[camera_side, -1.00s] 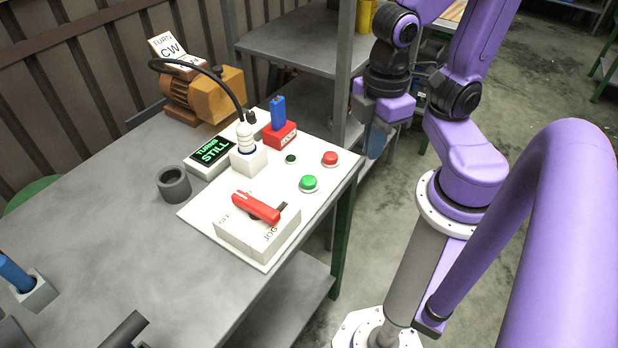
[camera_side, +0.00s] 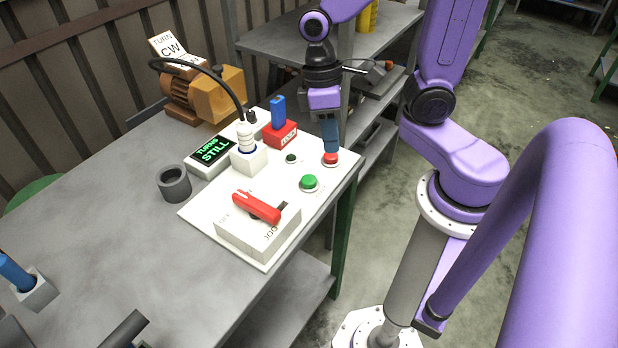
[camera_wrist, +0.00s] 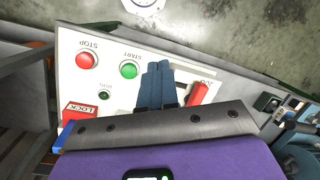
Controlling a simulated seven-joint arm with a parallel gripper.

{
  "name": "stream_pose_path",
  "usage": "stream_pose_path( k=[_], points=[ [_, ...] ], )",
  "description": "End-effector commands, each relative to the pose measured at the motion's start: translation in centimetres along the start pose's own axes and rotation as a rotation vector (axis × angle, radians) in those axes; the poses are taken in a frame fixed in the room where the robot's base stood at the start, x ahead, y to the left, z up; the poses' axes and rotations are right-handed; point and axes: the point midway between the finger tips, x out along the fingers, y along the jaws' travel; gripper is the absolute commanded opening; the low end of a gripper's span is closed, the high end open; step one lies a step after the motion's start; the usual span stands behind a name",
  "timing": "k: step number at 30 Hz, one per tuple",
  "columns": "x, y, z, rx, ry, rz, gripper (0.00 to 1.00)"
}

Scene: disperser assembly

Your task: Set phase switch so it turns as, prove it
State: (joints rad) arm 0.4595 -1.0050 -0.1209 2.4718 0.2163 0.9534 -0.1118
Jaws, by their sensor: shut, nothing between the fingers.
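My gripper (camera_side: 331,150) is shut and empty, pointing down over the red STOP button (camera_side: 331,159) in the side view; I cannot tell if it touches. In the wrist view its fingers (camera_wrist: 156,68) lie right of the green START button (camera_wrist: 129,69). A red lever (camera_side: 256,208) sits on a white box marked JOG. The display (camera_side: 211,151) reads "TURNS STILL". A card reading "TURN CW" (camera_side: 170,48) stands by the orange motor (camera_side: 197,93). A white plug (camera_side: 245,138) with a black cable stands in a white socket block.
A red LOCK block (camera_side: 280,137) holds an upright blue piece (camera_side: 278,111). A small dark green lamp (camera_side: 291,158) is on the panel. A grey ring (camera_side: 174,184) stands left of it. The middle of the grey table is bare.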

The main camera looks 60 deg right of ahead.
Motion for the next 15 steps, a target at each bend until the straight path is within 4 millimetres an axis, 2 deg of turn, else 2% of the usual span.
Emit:
stream_pose_path(
  k=[15],
  points=[
    [0.2, 1.4, -3.3, 0.308, -0.022, -0.152, 0.0]
  ],
)
